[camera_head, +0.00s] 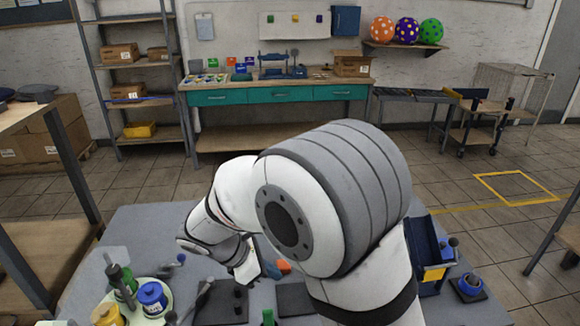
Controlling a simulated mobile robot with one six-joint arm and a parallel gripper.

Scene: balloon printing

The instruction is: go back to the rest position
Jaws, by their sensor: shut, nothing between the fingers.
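My white and grey arm (330,200) fills the middle of the view and bends down to the left over the grey work table (135,225). My gripper (246,270) hangs at its end, low over the table, small and partly hidden by the wrist. It is shut and holds nothing that I can see. A dark flat pad (220,305) with a small dark knob (239,297) lies just below it in the view. A small orange thing (284,266) shows just right of the gripper, partly behind my arm.
A round tray with a blue pot (152,296), a yellow pot (107,314) and a green tool (121,280) stands at the left. Part of the table is hidden by my arm.

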